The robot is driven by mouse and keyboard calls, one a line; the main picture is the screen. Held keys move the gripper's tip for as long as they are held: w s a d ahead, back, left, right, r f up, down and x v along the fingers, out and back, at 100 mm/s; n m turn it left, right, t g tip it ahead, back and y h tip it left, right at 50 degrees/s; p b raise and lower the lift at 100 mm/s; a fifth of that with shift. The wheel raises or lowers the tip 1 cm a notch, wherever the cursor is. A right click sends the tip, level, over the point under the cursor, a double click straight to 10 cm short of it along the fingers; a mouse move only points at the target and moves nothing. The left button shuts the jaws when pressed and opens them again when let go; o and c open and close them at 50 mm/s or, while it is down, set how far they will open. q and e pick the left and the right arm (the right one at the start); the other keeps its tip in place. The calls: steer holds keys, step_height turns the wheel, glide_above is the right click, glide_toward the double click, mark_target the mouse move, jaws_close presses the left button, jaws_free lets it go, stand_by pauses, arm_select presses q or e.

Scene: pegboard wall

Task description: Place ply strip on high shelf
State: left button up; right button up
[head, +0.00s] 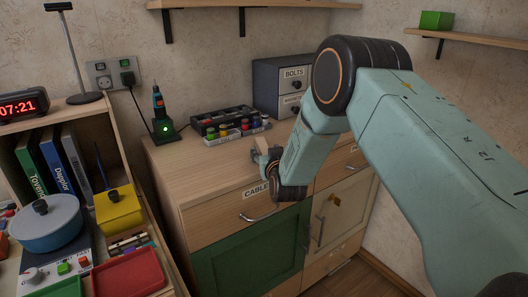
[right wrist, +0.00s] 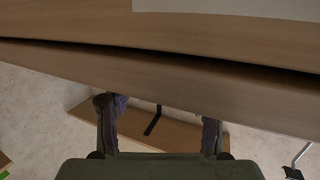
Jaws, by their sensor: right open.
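My right gripper (head: 264,158) is open at the front edge of the cabinet top, above the CABLES drawer, partly hidden by my forearm. In the right wrist view its two fingers (right wrist: 160,112) stand wide apart. A pale wooden piece (head: 262,151) shows at the fingers in the head view; I cannot tell whether it is the ply strip. Wood with a dark gap fills the top of the right wrist view. Two wall shelves show in the head view: one at the top centre (head: 250,4) and one at the right (head: 475,39). My left gripper is not in view.
On the cabinet top (head: 185,165) stand a black tray of coloured items (head: 225,120), a grey drawer box (head: 282,82) and a green-lit tool stand (head: 164,128). A green block (head: 436,20) sits on the right shelf. A desk with a blue pot (head: 48,225) is at left.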

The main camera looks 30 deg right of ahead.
steer(key=shift+w+d+f, duration=0.15)
steer(key=shift+w, duration=0.4)
steer(key=shift+c, duration=0.4)
steer(key=shift+c, duration=0.7)
jaws_close()
